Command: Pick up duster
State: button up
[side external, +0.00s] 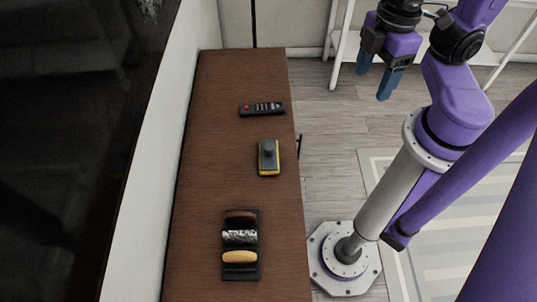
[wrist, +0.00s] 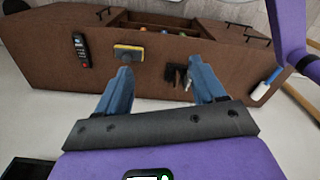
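A block with a yellow edge, a grey top and a round knob (side external: 269,158) lies on the brown cabinet top (side external: 225,150), near its right edge in the side view. It looks most like the duster, though I cannot be sure. It also shows in the wrist view (wrist: 128,52), beyond the fingers and left of centre. My gripper (side external: 376,76) hangs in the air to the right of the cabinet, well apart from the block. Its two blue fingers are spread with nothing between them, as the wrist view also shows (wrist: 160,68).
A black remote (side external: 262,109) lies beyond the block. A dark holder (side external: 240,270) with brush-like pieces lies nearer the camera. A white-and-blue object (wrist: 266,84) lies at the cabinet's right in the wrist view. A wall bounds the cabinet's left. Bare wood surrounds the block.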

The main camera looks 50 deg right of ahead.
jog(key=shift+w, duration=0.1)
jog(key=n, duration=0.5)
send_over(269, 146)
jog(key=f, duration=3.1)
jog(key=shift+w+d+f, duration=0.1)
jog(key=shift+d+f, duration=0.2)
jog(key=shift+f, duration=0.05)
jog(key=shift+a+f, duration=0.15)
jog(key=shift+f, duration=1.2)
jog(key=shift+a+f, duration=0.15)
jog(key=shift+f, duration=1.15)
grip_shut()
